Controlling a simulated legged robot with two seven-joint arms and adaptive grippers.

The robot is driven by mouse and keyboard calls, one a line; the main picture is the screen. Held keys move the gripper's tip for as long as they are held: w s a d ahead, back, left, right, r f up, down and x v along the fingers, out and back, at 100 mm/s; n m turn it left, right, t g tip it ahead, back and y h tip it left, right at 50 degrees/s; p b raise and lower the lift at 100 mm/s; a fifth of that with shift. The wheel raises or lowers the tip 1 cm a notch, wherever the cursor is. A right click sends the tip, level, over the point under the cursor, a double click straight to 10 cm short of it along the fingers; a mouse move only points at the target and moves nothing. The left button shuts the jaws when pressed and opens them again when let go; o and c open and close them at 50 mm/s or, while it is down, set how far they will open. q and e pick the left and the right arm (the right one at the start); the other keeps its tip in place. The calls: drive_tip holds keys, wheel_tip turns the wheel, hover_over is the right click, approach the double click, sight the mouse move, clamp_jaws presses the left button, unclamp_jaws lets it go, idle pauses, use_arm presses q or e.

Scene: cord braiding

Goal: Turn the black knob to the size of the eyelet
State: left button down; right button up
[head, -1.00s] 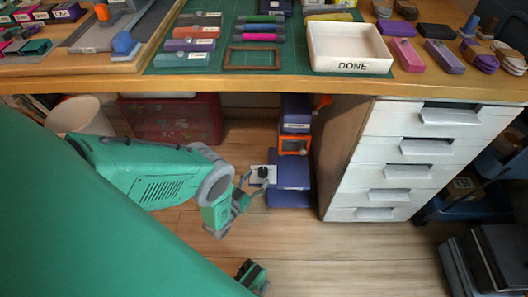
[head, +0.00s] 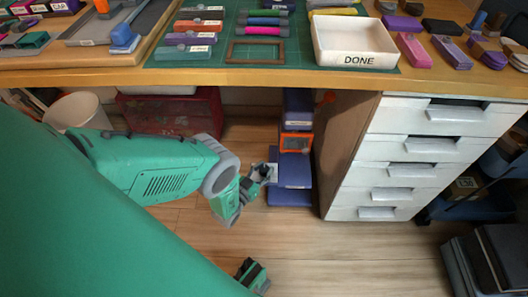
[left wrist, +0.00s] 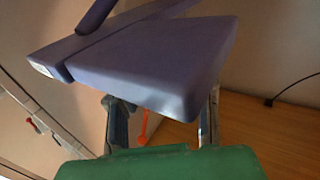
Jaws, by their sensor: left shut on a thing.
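The blue-purple machine (head: 291,180) stands on the floor under the table, left of the drawers. A small orange-framed panel (head: 295,143) is on its front. The black knob sits on the white plate (head: 272,171) at its left side and is now hidden behind my left gripper (head: 264,174). That gripper is closed at the knob's place. In the left wrist view, the purple body (left wrist: 165,65) fills the middle, with my left fingers (left wrist: 163,118) reaching toward it from below. The knob and the grip itself do not show there.
The table edge (head: 200,78) runs above my left arm. White drawers (head: 420,145) stand close on the machine's right. A white bin (head: 78,112) and a red box (head: 170,115) are at the back left.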

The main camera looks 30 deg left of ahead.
use_arm(q)
drive_tip(key=shift+f+y, duration=0.1)
drive_tip(key=shift+y, duration=0.2)
drive_tip(key=shift+n+y, duration=0.3)
drive_tip(key=shift+n, duration=0.1)
drive_tip(key=n+y, duration=0.2)
drive_tip(key=y, duration=0.1)
drive_tip(key=n+g+y, duration=0.1)
drive_tip(key=y, duration=0.1)
drive_tip(key=shift+s+n+y, duration=0.1)
drive_tip(key=shift+n+y, duration=0.3)
drive_tip(key=n+g+y, duration=0.3)
drive_tip(key=y, duration=0.2)
drive_tip(key=shift+n, duration=0.3)
drive_tip(key=shift+d+f+n+g+y, duration=0.1)
drive_tip(key=shift+n+g+y, duration=0.4)
drive_tip(key=shift+y, duration=0.1)
drive_tip(key=c, duration=1.1)
unclamp_jaws()
drive_tip(key=v, duration=1.2)
